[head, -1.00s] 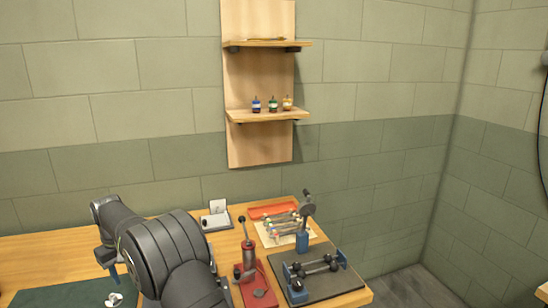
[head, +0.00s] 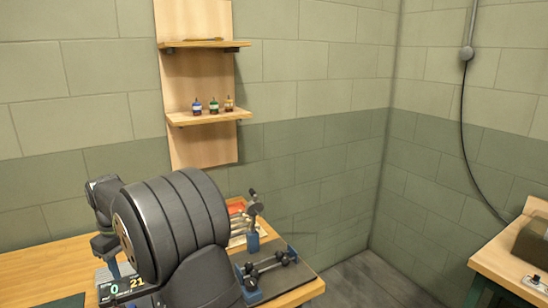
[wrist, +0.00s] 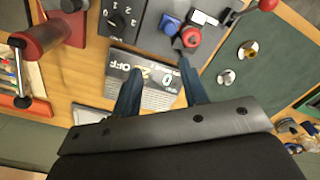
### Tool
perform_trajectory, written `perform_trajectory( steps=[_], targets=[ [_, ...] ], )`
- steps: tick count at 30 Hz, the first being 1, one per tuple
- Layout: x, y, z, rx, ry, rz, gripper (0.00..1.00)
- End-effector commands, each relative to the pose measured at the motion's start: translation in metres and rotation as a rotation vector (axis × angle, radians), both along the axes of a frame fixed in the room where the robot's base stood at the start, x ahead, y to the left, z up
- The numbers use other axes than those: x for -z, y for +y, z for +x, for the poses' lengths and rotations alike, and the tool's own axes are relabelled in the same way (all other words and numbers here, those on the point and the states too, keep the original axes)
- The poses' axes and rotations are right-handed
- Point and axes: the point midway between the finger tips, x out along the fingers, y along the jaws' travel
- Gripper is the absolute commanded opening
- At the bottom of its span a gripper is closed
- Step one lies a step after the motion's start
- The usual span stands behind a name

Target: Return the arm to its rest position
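My gripper (wrist: 160,70) is open in the wrist view, with its two blue fingers apart and nothing held between them. It hangs over a small display box (wrist: 158,97) with light digits, which lies beyond and below the fingers. In the head view my dark arm fills the lower left. It is bent, and the gripper end points down beside the display box (head: 122,285). The fingertips are mostly hidden there.
A control panel with a knob (wrist: 120,20) and a red button (wrist: 191,37) lies close ahead of the fingers. A red press (wrist: 45,40) stands left; a green mat (wrist: 275,75) with small fittings lies right. A wall shelf (head: 205,117) holds three small bottles.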

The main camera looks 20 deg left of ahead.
Motion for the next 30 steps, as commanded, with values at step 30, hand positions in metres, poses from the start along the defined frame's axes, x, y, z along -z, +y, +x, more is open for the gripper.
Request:
perform_trajectory(
  steps=[30],
  targets=[
    [0.040, 0.008, -0.044, -0.002, 0.006, -0.006, 0.40]
  ],
)
